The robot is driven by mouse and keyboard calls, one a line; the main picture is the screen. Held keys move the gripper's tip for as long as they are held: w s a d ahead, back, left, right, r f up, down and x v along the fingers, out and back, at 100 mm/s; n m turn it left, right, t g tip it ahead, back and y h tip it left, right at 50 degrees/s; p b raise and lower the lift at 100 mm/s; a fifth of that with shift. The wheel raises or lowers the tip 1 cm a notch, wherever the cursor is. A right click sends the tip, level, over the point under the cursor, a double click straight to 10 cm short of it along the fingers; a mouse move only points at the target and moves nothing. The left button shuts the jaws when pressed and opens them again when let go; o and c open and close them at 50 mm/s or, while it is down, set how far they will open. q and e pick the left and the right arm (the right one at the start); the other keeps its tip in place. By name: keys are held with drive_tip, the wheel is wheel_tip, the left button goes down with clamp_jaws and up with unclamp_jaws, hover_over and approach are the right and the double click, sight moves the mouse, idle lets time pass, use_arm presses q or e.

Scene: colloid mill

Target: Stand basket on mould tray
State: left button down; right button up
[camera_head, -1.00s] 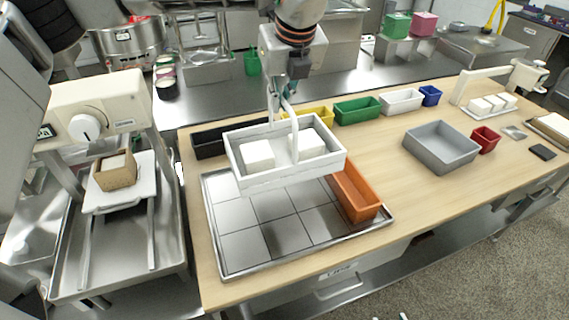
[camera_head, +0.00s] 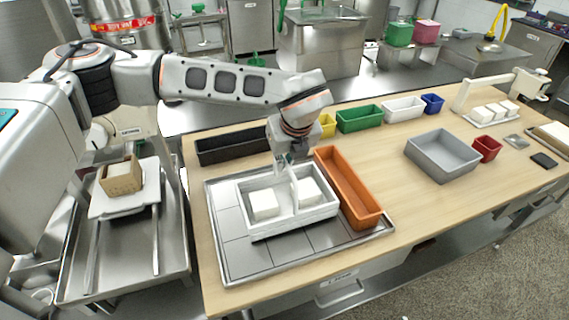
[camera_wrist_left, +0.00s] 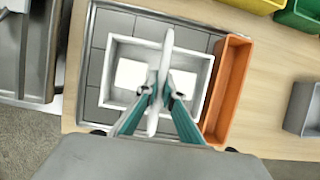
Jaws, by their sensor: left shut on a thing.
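The white basket (camera_head: 300,220) holds two white blocks and has a tall handle across its middle. It is level over the mould tray (camera_head: 236,258), a grey metal tray with a grid of square plates. Its base is at or very close to the plates; I cannot tell if it touches. My left gripper (camera_head: 284,163) is shut on the basket's handle from above. In the left wrist view, the teal fingers (camera_wrist_left: 158,92) pinch the white handle (camera_wrist_left: 165,60), with a block on each side. My right gripper is not in view.
A long orange bin (camera_head: 350,188) stands close to the basket's right side. A black bin (camera_head: 228,148) lies behind the tray. Yellow, green (camera_head: 358,118), white and blue bins line the table's back. A grey bin (camera_head: 442,156) and a red bin (camera_head: 487,149) stand farther right.

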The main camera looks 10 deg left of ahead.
use_arm(q)
drive_tip(key=shift+w+f, duration=0.1)
drive_tip(key=shift+f, duration=0.4)
drive_tip(key=c, duration=2.2)
unclamp_jaws()
drive_tip(key=shift+f, duration=0.1)
drive_tip(key=shift+d+r, duration=0.1)
drive_tip(key=shift+r, duration=0.3)
drive_tip(key=b+v, duration=0.1)
drive_tip(key=v, duration=0.4)
drive_tip(key=b+v, duration=0.1)
drive_tip(key=v, duration=0.4)
drive_tip(key=shift+s+d, duration=0.1)
drive_tip(key=shift+s, duration=0.15)
drive_tip(key=shift+s+d+r, duration=0.1)
drive_tip(key=shift+s+r, duration=0.1)
drive_tip(key=shift+r, duration=0.4)
